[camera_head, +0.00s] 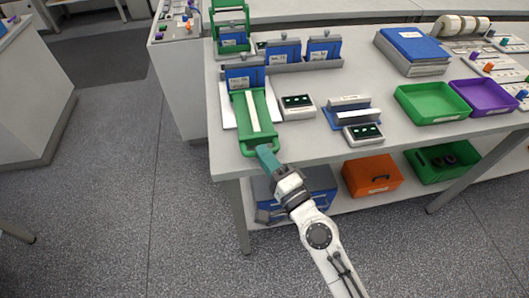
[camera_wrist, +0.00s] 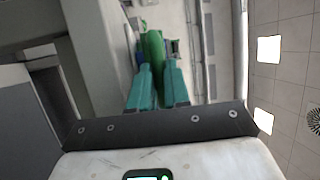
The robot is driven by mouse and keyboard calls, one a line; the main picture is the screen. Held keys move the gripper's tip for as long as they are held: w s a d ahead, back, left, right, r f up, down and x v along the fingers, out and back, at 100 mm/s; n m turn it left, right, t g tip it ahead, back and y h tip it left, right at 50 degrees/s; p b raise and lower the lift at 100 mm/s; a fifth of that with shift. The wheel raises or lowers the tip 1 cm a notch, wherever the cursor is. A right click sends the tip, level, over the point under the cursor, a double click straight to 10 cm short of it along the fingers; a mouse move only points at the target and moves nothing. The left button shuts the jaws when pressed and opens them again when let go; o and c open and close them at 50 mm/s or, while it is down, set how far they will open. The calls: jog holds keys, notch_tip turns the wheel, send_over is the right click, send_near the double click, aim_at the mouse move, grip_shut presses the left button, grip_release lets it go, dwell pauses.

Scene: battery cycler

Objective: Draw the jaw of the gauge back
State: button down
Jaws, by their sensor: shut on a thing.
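The gauge is a green frame on a white base plate (camera_head: 229,117) at the left of the bench top. A blue block with a label (camera_head: 245,76) stands at its far end. Its green jaw (camera_head: 243,112), with a pale strip down the middle, reaches to the bench's front edge. My gripper (camera_head: 261,150), with teal fingers, is at the jaw's near end and shut on its green handle. In the wrist view the green handle (camera_wrist: 153,46) lies between the two teal fingers (camera_wrist: 159,72). The fingers hide part of the handle.
Small meters (camera_head: 297,106) and a blue-grey holder (camera_head: 346,116) stand to the right. Green (camera_head: 432,115) and purple trays and a blue binder (camera_head: 412,44) lie farther right. A shelf below holds an orange box (camera_head: 372,176). The floor in front is clear.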

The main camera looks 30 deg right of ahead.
jog(key=shift+s+a+f, duration=0.1)
jog(key=shift+s, duration=0.25)
jog(key=c, duration=1.4)
grip_release()
jog(key=shift+b+v, duration=2.9)
jog(key=shift+v, duration=2.55)
jog(key=shift+a, duration=0.15)
